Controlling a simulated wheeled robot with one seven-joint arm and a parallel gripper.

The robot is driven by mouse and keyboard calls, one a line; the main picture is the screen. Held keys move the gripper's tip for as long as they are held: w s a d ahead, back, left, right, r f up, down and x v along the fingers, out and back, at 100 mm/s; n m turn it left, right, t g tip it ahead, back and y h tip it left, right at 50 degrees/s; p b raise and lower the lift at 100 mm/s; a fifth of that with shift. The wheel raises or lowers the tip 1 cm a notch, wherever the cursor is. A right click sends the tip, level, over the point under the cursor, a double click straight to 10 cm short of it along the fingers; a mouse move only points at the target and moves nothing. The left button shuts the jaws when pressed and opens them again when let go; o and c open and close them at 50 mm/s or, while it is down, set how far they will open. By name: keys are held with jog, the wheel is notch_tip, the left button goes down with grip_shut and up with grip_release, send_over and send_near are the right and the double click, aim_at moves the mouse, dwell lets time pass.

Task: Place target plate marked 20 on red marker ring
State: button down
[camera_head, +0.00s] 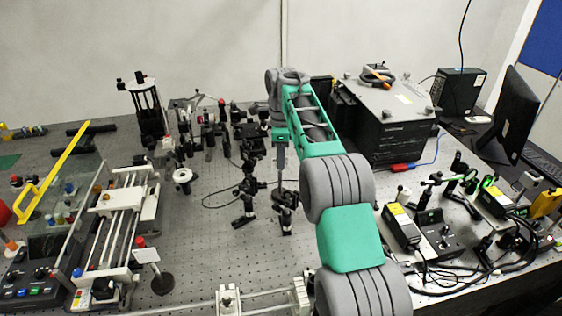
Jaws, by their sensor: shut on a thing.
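My arm reaches up from the lower right, and my gripper (281,178) points down over the middle of the optical bench (210,235). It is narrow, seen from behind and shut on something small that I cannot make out. Dark post mounts (285,205) stand just below and around its tip; I cannot tell whether they touch it. No plate with a readable 20 shows, and I cannot pick out a red marker ring. My arm hides part of the bench to the right.
A rail instrument (125,200) and a small white plate on a stand (146,255) are at left. A large black box (390,125) stands behind my arm. Electronics and cables (430,240) crowd the right. Bare bench lies left of centre.

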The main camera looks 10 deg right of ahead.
jog(key=c, duration=1.8)
grip_release()
jog(key=shift+f, duration=0.2)
jog(key=shift+c, duration=0.2)
jog(key=o, duration=0.5)
jog(key=shift+c, duration=0.2)
jog(key=shift+r, duration=0.15)
